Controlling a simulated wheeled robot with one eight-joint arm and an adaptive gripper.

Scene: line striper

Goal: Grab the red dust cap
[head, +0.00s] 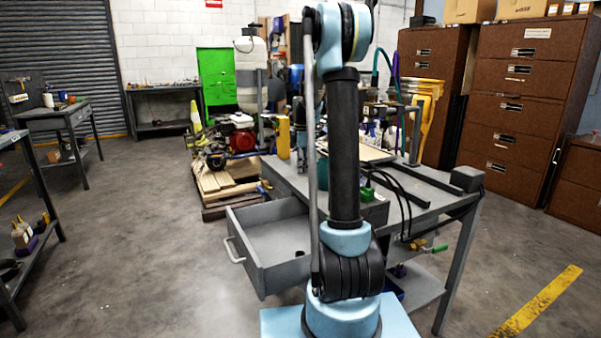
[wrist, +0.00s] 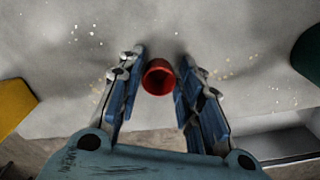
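The red dust cap (wrist: 158,78) is a small round cup with a dark hollow, seen from above in the wrist view. It sits on a worn grey surface (wrist: 190,35), near its front edge. My gripper (wrist: 158,72) is open, with one blue-grey finger on each side of the cap. In the head view my arm blocks much of the workbench (head: 425,190), and I cannot make out the cap or my gripper there.
A yellow object (wrist: 14,105) is at the left and a dark green one (wrist: 308,55) at the right of the wrist view. In the head view an open drawer (head: 268,262) juts from the bench. Black cables (head: 402,195) hang over the bench top.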

